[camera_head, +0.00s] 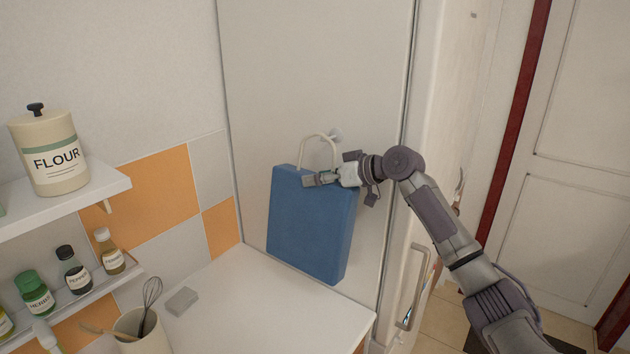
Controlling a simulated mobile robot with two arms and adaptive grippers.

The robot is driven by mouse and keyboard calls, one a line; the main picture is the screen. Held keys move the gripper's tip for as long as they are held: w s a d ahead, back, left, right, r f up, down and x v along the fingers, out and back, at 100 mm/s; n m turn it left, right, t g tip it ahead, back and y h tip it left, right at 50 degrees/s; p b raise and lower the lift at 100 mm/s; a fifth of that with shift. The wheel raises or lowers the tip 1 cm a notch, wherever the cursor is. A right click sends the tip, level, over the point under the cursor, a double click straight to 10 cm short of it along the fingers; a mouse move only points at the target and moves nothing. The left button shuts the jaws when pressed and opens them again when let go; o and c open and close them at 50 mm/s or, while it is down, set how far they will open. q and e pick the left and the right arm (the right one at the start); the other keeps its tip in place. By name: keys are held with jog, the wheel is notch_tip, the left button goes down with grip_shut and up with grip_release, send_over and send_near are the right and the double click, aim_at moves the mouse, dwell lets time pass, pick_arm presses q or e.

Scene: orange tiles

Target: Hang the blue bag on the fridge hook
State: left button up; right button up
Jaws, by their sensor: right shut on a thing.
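The blue bag (312,228) hangs upright in front of the fridge's pale side panel (318,70), above the counter. Its white looped handle (316,138) rises from the top edge. The fridge hook (337,134) is a small pale piece on the panel, right by the top of the handle loop. I cannot tell whether the loop is over the hook or only in front of it. My right gripper (322,179) is shut on the bag at its top edge, by the right foot of the handle. My left gripper is not in view.
A white counter (240,300) lies below the bag, with a small grey block (181,301) and a utensil cup (142,334). Shelves at left carry a flour canister (50,150) and several small bottles. A white door (580,150) stands at right.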

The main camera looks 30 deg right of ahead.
jog(key=shift+w+d, duration=0.3)
jog(key=shift+d, duration=0.3)
jog(key=shift+w+d, duration=0.25)
jog(key=shift+d, duration=0.3)
jog(key=shift+w+d+f+b, duration=0.3)
jog(key=shift+d+f+b, duration=0.2)
jog(key=shift+d, duration=0.15)
jog(key=o, duration=1.7)
jog(key=shift+a+r, duration=0.1)
jog(key=shift+a, duration=0.1)
jog(key=shift+d, duration=0.15)
